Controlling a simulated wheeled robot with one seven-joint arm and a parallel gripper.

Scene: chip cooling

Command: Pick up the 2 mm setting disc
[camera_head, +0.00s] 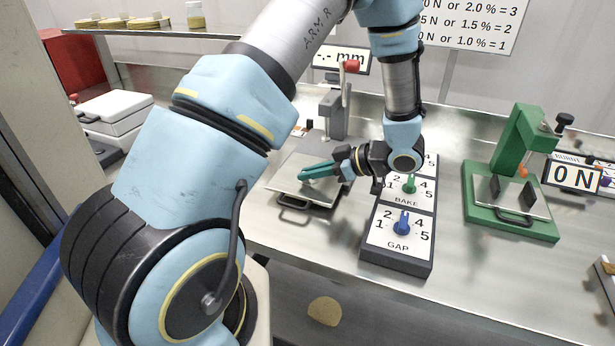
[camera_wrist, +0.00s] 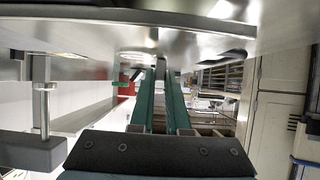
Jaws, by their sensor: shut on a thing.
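My gripper (camera_head: 308,171) has green fingers and points left, low over the metal plate (camera_head: 322,187) of the gauge in the head view. Its fingers run close together in the wrist view (camera_wrist: 161,78), shut on a small grey thing (camera_wrist: 160,67) at the tips. I cannot tell for sure whether that thing is the 2 mm setting disc. No disc marked 2 mm can be made out elsewhere. The gauge has a grey post (camera_head: 334,112) with a red knob, and its display (camera_head: 341,59) reads "-.- mm".
A dial box (camera_head: 398,248) with BAKE and GAP knobs stands right of the plate, close to my wrist. A green press (camera_head: 512,190) with a "0 N" display (camera_head: 573,176) stands further right. A tan round chip (camera_head: 325,311) lies below the bench edge. The bench between box and press is clear.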

